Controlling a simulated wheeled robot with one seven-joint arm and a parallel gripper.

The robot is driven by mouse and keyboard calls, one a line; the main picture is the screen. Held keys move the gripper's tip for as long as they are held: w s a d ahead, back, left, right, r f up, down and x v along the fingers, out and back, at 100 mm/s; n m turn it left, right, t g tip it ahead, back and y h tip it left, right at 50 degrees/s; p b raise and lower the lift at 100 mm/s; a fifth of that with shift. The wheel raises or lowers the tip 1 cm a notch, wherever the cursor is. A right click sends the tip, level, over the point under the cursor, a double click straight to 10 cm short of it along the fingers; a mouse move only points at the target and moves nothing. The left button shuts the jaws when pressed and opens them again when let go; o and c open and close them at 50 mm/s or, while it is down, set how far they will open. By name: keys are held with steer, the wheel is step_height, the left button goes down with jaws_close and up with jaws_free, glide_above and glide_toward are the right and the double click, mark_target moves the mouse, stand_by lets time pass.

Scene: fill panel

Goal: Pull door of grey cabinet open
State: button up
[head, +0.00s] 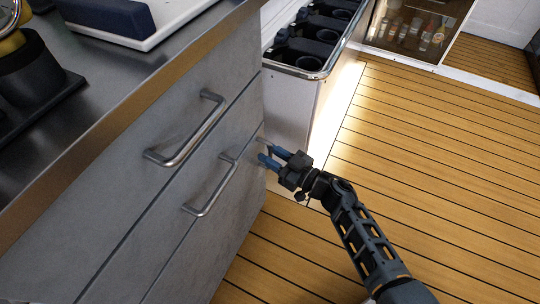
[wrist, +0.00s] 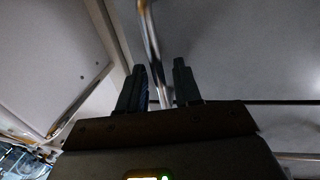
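The grey cabinet (head: 115,215) fills the left of the head view, with a dark seam between its upper and lower front panels. The upper panel carries a metal bar handle (head: 190,135) and the lower one another (head: 212,188). The panels look closed. My gripper (head: 268,155) is at the cabinet's right end, beside a small visible piece of a metal bar. In the wrist view my gripper's fingers (wrist: 160,82) are apart, with a shiny bar (wrist: 150,35) running between them. A gap shows beside the bar, so it does not look clamped.
A metal countertop (head: 85,95) tops the cabinet, with a blue and white object (head: 115,20) on it. A unit with dark bins (head: 310,45) stands behind my gripper. A glass-fronted case (head: 415,30) is at the back. The plank floor (head: 450,150) to the right is clear.

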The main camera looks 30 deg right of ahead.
steer(key=shift+w+a, duration=0.15)
steer(key=shift+w, duration=0.15)
jaws_close()
stand_by(0.5)
